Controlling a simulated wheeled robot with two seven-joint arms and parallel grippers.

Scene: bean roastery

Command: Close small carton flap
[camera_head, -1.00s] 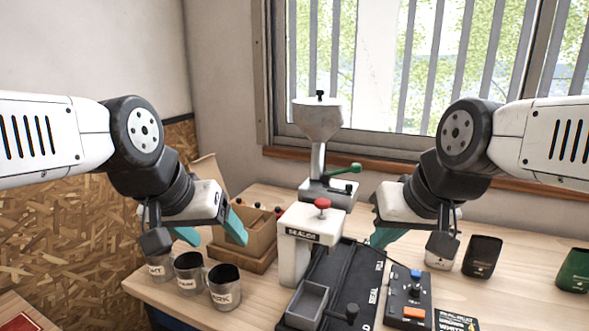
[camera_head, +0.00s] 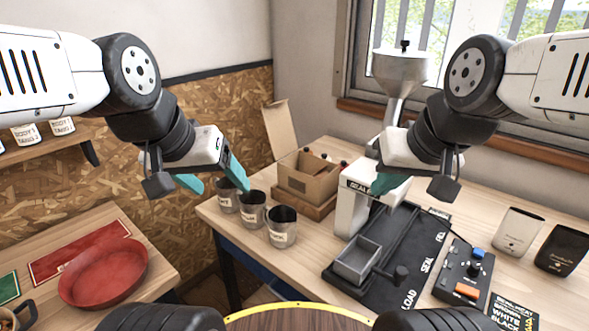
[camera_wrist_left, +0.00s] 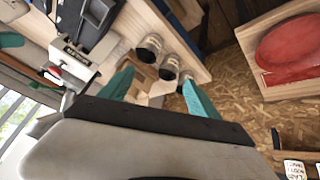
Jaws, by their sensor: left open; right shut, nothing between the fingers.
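The small cardboard carton (camera_head: 308,177) stands open on the table, on a brown base, with a tall flap (camera_head: 281,128) standing up at its back left. Dark bottle tops or similar small items show inside it. My left gripper (camera_head: 213,180) is open and empty, with teal fingers apart, to the left of the carton and clear of it.
Several metal cups (camera_head: 252,209) stand in front of the carton at the table's left edge. A white sealer (camera_head: 352,205) with a black bed and grey tray (camera_head: 358,260) stands right of it. A red bowl (camera_head: 103,272) sits on a side table. A control box (camera_head: 464,279) is at right.

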